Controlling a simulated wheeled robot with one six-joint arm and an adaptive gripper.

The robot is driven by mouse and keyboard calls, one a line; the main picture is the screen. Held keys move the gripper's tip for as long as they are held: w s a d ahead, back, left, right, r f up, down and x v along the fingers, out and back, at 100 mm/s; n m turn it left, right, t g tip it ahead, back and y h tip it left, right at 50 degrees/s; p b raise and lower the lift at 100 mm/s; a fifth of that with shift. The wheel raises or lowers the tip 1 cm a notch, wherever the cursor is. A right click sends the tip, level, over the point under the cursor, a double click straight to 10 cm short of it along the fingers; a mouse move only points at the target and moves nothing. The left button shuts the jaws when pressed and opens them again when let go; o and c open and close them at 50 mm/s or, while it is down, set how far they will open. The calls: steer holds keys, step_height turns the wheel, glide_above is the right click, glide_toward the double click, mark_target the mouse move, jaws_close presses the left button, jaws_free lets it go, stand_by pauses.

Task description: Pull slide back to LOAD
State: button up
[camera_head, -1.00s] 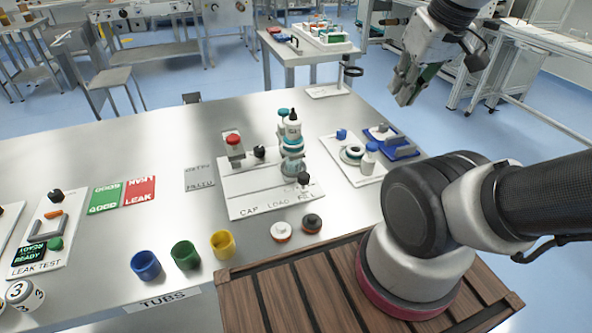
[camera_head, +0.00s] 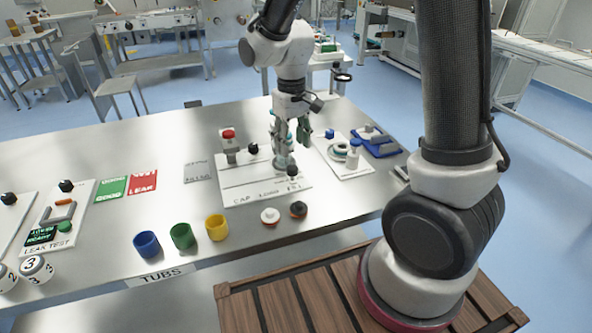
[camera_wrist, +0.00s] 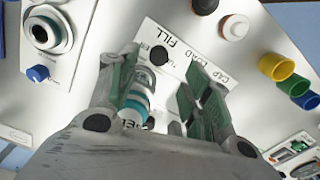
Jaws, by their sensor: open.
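The station plate (camera_head: 240,188) is white, marked CAP, LOAD and FILL along its front edge. A black knob (camera_head: 292,171) stands near the FILL mark; it also shows in the wrist view (camera_wrist: 158,56), ahead of the gap between my fingers. A teal-and-white bottle or holder (camera_wrist: 138,92) stands beside my left-hand finger in the wrist view; in the head view its base (camera_head: 284,163) shows below my gripper. My gripper (camera_head: 291,134) is open above the FILL end, pointing down, with no visible hold on anything. My fingers hide much of the slide.
A red-topped post (camera_head: 229,143) and another black knob (camera_head: 252,149) stand at the plate's back left. A white disc (camera_head: 270,216) and a dark disc (camera_head: 298,209) lie in front. Blue, green and yellow tubs (camera_head: 216,227) stand left. A parts tray (camera_head: 345,165) lies right.

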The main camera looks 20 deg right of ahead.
mark_target(292, 167)
steer(key=shift+w+f, duration=0.2)
steer(key=shift+f, duration=0.1)
step_height(292, 167, down, 7)
steer(key=shift+f, duration=0.15)
steer(key=shift+c, duration=0.2)
steer(key=shift+a, duration=0.15)
jaws_close()
